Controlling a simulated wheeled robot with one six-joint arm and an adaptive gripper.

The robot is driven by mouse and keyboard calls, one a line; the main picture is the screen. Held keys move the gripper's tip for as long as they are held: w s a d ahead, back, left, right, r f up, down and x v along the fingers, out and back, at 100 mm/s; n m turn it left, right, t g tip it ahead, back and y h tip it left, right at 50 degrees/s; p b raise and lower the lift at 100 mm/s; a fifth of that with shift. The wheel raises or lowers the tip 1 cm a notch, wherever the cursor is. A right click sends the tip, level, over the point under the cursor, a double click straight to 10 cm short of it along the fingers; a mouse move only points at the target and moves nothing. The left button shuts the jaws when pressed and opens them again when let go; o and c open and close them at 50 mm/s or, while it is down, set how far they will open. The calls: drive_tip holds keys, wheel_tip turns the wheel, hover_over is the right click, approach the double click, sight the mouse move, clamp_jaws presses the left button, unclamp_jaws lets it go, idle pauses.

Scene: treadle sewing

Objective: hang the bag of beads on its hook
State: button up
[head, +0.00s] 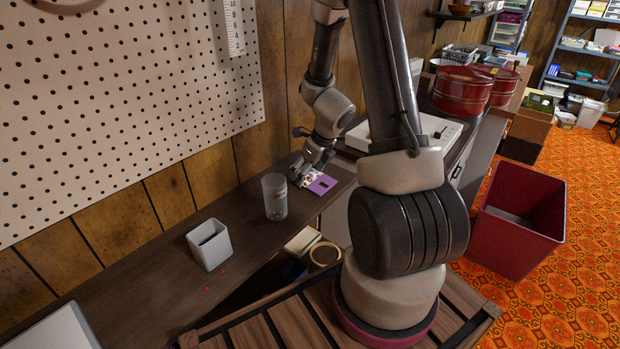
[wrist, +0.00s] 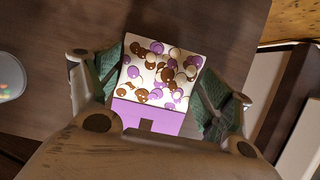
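The bag of beads (wrist: 158,72) shows in the wrist view as a pale pouch with brown, purple and cream beads and a purple header card (wrist: 150,118) with a dark slot. In the head view the purple card (head: 322,185) is at the front edge of the dark bench; the bead part is partly hidden by my gripper (head: 304,178). In the wrist view my gripper (wrist: 160,72) is open, one finger on each side of the bag; I cannot tell whether they touch it. The white pegboard (head: 120,90) is on the wall at left; I see no hook on it.
A clear cup (head: 274,197) stands left of my gripper on the bench (head: 150,270). A grey square container (head: 209,245) is further left, with small red beads near it. A white machine (head: 430,130) is to the right. A red bin (head: 515,225) stands on the orange carpet.

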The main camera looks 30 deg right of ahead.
wheel_tip(320, 180, up, 10)
idle(0.6)
idle(0.7)
